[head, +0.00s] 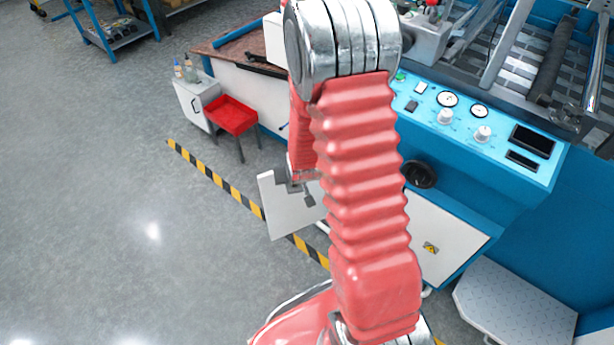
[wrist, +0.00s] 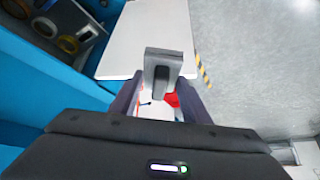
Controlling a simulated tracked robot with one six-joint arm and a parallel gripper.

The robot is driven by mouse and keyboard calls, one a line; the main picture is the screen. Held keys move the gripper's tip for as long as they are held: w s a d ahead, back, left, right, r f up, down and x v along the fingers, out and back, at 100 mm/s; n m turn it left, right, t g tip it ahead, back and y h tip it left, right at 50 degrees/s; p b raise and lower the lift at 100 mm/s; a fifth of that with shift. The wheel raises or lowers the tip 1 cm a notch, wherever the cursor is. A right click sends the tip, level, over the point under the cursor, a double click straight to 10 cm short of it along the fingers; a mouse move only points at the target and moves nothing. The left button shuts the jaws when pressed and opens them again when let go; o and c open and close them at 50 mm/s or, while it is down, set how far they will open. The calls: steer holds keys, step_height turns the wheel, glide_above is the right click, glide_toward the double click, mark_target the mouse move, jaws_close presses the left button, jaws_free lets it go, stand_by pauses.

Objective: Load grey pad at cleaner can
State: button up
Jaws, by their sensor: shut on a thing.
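My gripper (head: 302,190) hangs below the red-sleeved arm, in front of the machine. In the wrist view, its two dark fingers (wrist: 163,92) are shut on a grey block-like pad (wrist: 163,60) with a dark slot. The pad is held clear of other things as far as I can see; in the head view it is hard to tell apart from the gripper. Small bottles or cans (head: 185,69) stand on a white cabinet (head: 193,104) at the upper left, well away from my gripper. Which one is the cleaner can is too small to tell.
A red tray-topped stand (head: 232,115) is beside the cabinet. A white panel (head: 288,212) lies behind and below my gripper. The blue machine with its control panel (head: 470,125) fills the right. Yellow-black tape (head: 225,186) marks the floor; open floor lies left.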

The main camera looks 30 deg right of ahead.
steer(key=w+a+r+n, duration=0.1)
steer(key=a+r, duration=0.4)
steer(key=r, duration=0.3)
steer(key=w+a+r+n+y, duration=0.1)
steer(key=w+a+r+n, duration=0.1)
steer(key=a+r, duration=0.3)
step_height(320, 180, up, 4)
steer(key=shift+a+f, duration=0.1)
steer(key=shift+a, duration=0.3)
steer(key=shift+s+a, duration=0.1)
steer(key=shift+s, duration=0.05)
